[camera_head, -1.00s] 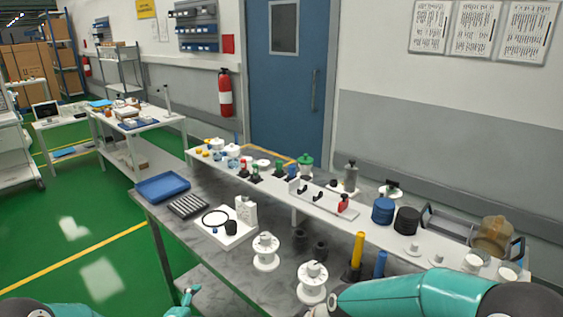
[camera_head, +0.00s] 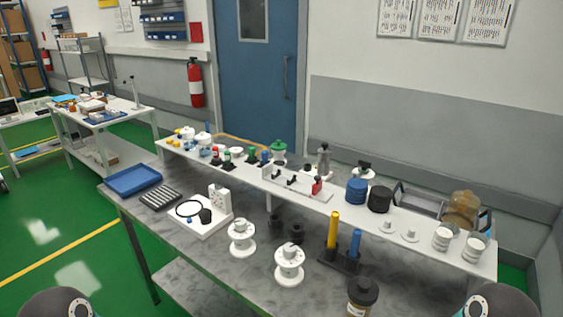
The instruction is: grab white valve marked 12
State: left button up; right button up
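Two white, spool-shaped flanged pieces that look like valves stand upright on the grey bench top: one at centre left (camera_head: 242,239) and one nearer to me on its right (camera_head: 289,265). Each has small dark marks on it, but I cannot read a 12 on either. Two white ribbed cylinders stand at the right end of the raised white shelf, one on the left (camera_head: 441,239) and one on the right (camera_head: 474,249); no number is readable there. Neither gripper shows; only rounded dark and teal parts of my arms appear at the bottom corners.
Yellow and blue cylinders (camera_head: 333,230) stand in a dark holder right of the spools. A dark-capped jar (camera_head: 361,297) stands at the front edge. A white block with a black ring (camera_head: 200,218) and a blue tray (camera_head: 133,180) lie to the left. Dark cups stand behind the spools.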

aim_at(290, 273)
jog(key=z, duration=1.15)
jog(key=i, duration=0.15)
jog(key=u, duration=3.05)
jog(key=i, duration=1)
jog(key=z, duration=1.8)
